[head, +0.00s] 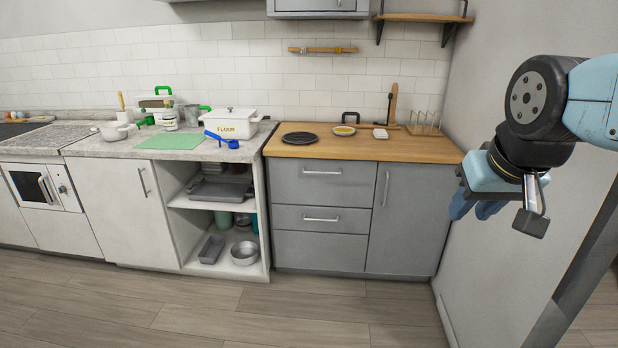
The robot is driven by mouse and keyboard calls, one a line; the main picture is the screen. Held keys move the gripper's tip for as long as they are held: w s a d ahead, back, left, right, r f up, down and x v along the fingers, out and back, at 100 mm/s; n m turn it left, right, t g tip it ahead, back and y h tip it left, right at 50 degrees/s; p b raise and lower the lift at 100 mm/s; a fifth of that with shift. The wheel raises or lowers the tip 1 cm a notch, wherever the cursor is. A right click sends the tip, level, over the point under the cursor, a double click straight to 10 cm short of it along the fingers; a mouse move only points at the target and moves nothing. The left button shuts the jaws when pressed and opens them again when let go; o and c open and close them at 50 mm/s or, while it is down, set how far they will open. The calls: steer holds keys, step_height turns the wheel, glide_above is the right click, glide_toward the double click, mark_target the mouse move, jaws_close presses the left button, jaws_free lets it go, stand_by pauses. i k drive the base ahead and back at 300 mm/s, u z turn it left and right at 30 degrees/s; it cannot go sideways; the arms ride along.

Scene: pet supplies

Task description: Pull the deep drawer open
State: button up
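The grey cabinet has a stack of fronts on its left side. The top front (322,187) is tall and has a horizontal bar handle (322,172). The middle front (345,226) is shallower, with its own bar handle (321,219). The bottom front (318,253) is plain, with no handle visible. All of them sit closed and flush. I cannot tell for certain which one is the deep drawer. My gripper (474,211) is at the right, raised and apart from the cabinet, with blue fingers hanging down. Its finger gap is unclear, and I see nothing held.
A grey door (412,225) with a vertical handle adjoins the drawers at right. The wooden worktop (375,147) above holds a dark round plate (299,138) and small items. An open shelf unit (190,201) stands at left. A wall (470,280) bounds the right; the floor (330,305) in front is clear.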

mark_target(337, 183)
steer(key=z, duration=0.15)
steer(key=i, duration=0.95)
steer(key=u, duration=0.1)
